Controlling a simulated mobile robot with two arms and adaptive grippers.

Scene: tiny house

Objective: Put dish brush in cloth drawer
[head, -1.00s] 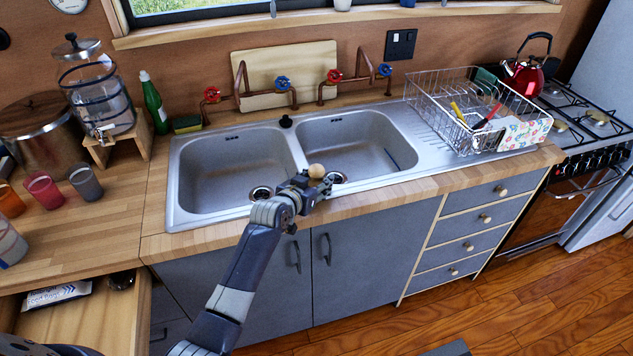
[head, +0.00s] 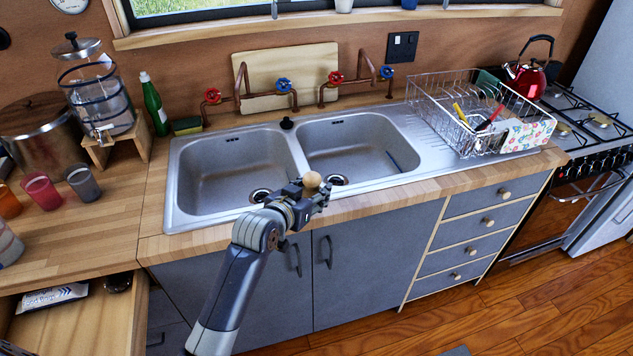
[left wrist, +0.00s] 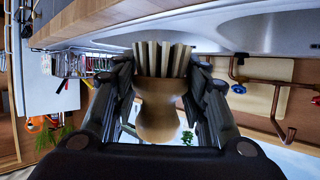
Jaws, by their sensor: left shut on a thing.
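My left gripper (head: 316,196) is shut on the dish brush (head: 312,180), in front of the sinks near the counter's front edge. In the head view only the brush's round wooden knob shows clearly. In the left wrist view the brush (left wrist: 158,108) sits between both fingers (left wrist: 158,85), with its pale bristles pointing away from the wrist. An open wooden drawer (head: 110,325) is at the lower left, below the counter, well left of the gripper. Which drawer is the cloth drawer is not clear. My right gripper is not in view.
A packet (head: 52,298) and a dark round thing (head: 118,282) lie in the open drawer. Several shut drawers (head: 487,222) are at the right. A dish rack (head: 470,115) stands right of the sinks (head: 235,170). Cups (head: 42,190) stand on the left counter. The floor in front is clear.

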